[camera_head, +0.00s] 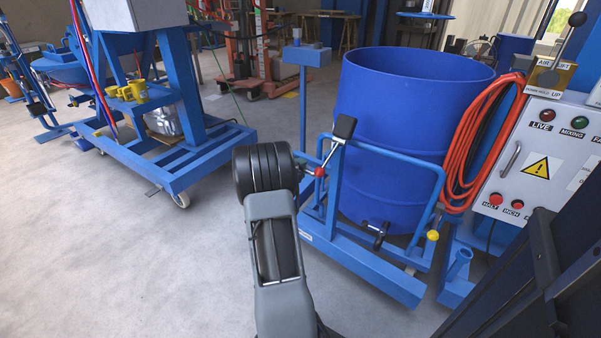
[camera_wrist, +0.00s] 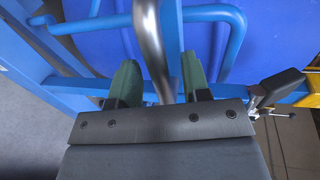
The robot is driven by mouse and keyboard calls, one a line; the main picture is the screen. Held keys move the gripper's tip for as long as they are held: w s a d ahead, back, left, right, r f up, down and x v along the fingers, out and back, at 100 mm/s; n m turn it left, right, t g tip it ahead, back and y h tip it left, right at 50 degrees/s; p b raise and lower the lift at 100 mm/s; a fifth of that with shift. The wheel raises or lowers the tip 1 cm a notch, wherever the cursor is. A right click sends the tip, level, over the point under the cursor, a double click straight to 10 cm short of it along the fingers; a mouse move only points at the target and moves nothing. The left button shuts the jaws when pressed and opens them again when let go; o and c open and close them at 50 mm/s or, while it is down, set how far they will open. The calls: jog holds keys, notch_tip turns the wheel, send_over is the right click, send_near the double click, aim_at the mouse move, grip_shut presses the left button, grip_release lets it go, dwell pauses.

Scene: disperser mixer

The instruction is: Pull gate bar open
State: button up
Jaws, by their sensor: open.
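The gate bar (camera_head: 395,158) is a bent blue tube across the front of the big blue drum (camera_head: 405,110). In the wrist view a blue tube (camera_wrist: 90,24) runs across the top against the drum. My gripper (camera_wrist: 160,62) is open, with a dark green finger on each side of a curved grey metal rod (camera_wrist: 150,40). I cannot tell whether either finger touches the rod. In the head view my gripper is mostly hidden behind my wrist, by a lever with a black handle (camera_head: 344,127) and a red knob (camera_head: 319,171).
A yellow knob (camera_head: 432,235) sits low at the right of the blue frame. A black handle (camera_wrist: 276,88) lies right of my fingers in the wrist view. The control panel (camera_head: 545,150) and orange hose (camera_head: 475,135) stand at right. Open floor (camera_head: 110,260) lies left.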

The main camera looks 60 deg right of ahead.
jog(key=shift+d, duration=0.35)
grip_shut()
dwell(0.4)
